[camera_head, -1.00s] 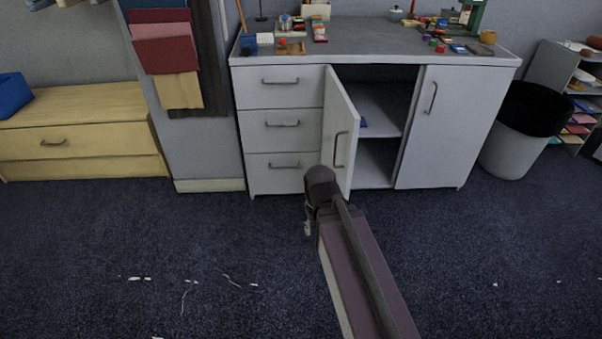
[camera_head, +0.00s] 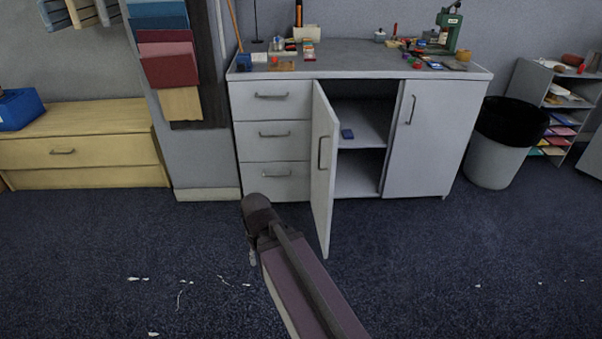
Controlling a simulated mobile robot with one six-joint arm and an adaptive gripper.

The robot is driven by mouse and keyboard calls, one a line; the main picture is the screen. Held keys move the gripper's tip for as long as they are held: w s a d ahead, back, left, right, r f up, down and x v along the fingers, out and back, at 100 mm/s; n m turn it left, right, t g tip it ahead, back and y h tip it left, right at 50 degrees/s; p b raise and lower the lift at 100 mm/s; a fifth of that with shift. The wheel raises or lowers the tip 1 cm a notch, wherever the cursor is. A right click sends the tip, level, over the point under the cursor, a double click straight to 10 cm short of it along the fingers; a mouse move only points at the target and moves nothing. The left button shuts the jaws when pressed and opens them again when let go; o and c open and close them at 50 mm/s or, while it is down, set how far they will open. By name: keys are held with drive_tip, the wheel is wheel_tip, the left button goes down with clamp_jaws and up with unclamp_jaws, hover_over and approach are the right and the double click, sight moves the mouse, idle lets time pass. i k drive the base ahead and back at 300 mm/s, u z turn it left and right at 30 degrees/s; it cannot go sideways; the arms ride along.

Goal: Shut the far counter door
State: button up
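The grey counter (camera_head: 272,112) stands against the back wall. Its left cupboard door (camera_head: 323,170) is swung wide open toward me, hinged beside the drawers, with a dark bar handle on it. The right cupboard door (camera_head: 432,135) is shut. My arm reaches forward from the bottom of the view and ends left of the open door, low in front of the drawers. My gripper's fingers are mostly hidden; only a small part shows below the wrist (camera_head: 253,256).
Tools and small items crowd the counter top. A grey bin (camera_head: 500,150) stands to the right, beside a shelf of coloured papers (camera_head: 560,110). A yellow drawer chest (camera_head: 80,150) is at the left. The dark carpet (camera_head: 430,270) in front is mostly clear.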

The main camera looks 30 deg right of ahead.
sight(325, 124)
drive_tip(key=z, duration=0.5)
drive_tip(key=i, duration=0.7)
drive_tip(key=z, duration=0.2)
drive_tip(key=k, duration=0.9)
drive_tip(key=z, duration=0.2)
drive_tip(key=i, duration=0.35)
drive_tip(key=u, duration=0.05)
